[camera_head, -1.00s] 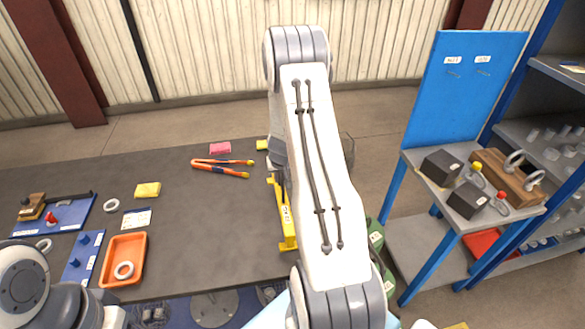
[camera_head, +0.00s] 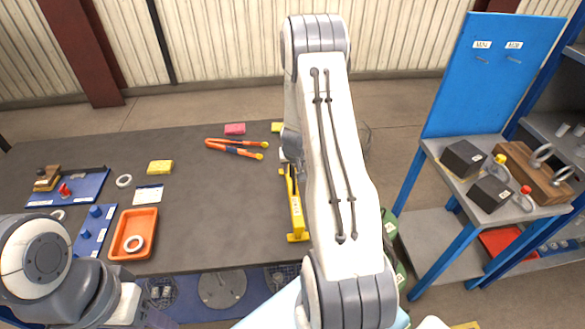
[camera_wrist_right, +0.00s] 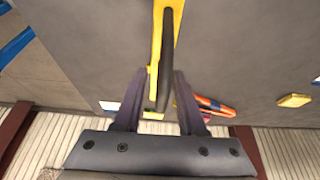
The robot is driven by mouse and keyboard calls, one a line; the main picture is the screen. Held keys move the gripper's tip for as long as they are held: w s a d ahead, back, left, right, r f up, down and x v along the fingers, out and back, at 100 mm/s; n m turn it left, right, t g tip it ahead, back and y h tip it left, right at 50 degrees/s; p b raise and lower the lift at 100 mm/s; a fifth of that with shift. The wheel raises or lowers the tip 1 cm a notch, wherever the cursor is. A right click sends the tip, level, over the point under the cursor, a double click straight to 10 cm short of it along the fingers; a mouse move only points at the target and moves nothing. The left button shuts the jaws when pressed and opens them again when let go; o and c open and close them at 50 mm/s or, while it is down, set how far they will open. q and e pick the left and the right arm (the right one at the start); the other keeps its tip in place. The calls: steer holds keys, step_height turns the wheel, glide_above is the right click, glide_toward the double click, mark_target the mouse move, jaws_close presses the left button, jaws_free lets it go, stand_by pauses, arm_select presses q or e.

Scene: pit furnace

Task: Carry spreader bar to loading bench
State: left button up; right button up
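The yellow spreader bar (camera_head: 296,205) hangs lengthwise over the right part of the dark bench (camera_head: 210,205), partly hidden behind my right arm. In the right wrist view the bar (camera_wrist_right: 158,40) runs up out of the picture, and its black grip (camera_wrist_right: 166,60) sits between the fingers. Which surface is the loading bench is not marked.
An orange-handled tool (camera_head: 237,149), yellow block (camera_head: 160,167), red block (camera_head: 235,129) and orange tray (camera_head: 118,248) lie on the dark bench. At right, a blue-framed stand (camera_head: 440,150) holds dark blocks (camera_head: 463,157) and shackles. The bench's middle is clear.

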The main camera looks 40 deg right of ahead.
steer(key=p+v, duration=0.6)
steer(key=v, duration=0.6)
steer(key=s+a+r+n+y, duration=0.1)
steer(key=a+r+n+y, duration=0.3)
steer(key=a, duration=0.9)
steer(key=s+a+r+n, duration=0.15)
steer(key=a+r, duration=0.45)
steer(key=a, duration=0.6)
steer(key=s+a+r+n+g, duration=0.1)
steer(key=s+a+r+n, duration=0.1)
steer(key=s, duration=0.5)
steer(key=s+a+r+n+g, duration=0.1)
steer(key=s+a+r+n, duration=0.1)
steer(key=s+a, duration=0.3)
steer(key=s+a+r+n+g, duration=0.1)
steer(key=s+a+n, duration=0.3)
steer(key=s, duration=0.6)
steer(key=shift+r+g+h, duration=0.3)
steer(key=shift+r, duration=0.35)
steer(key=shift+w, duration=0.1)
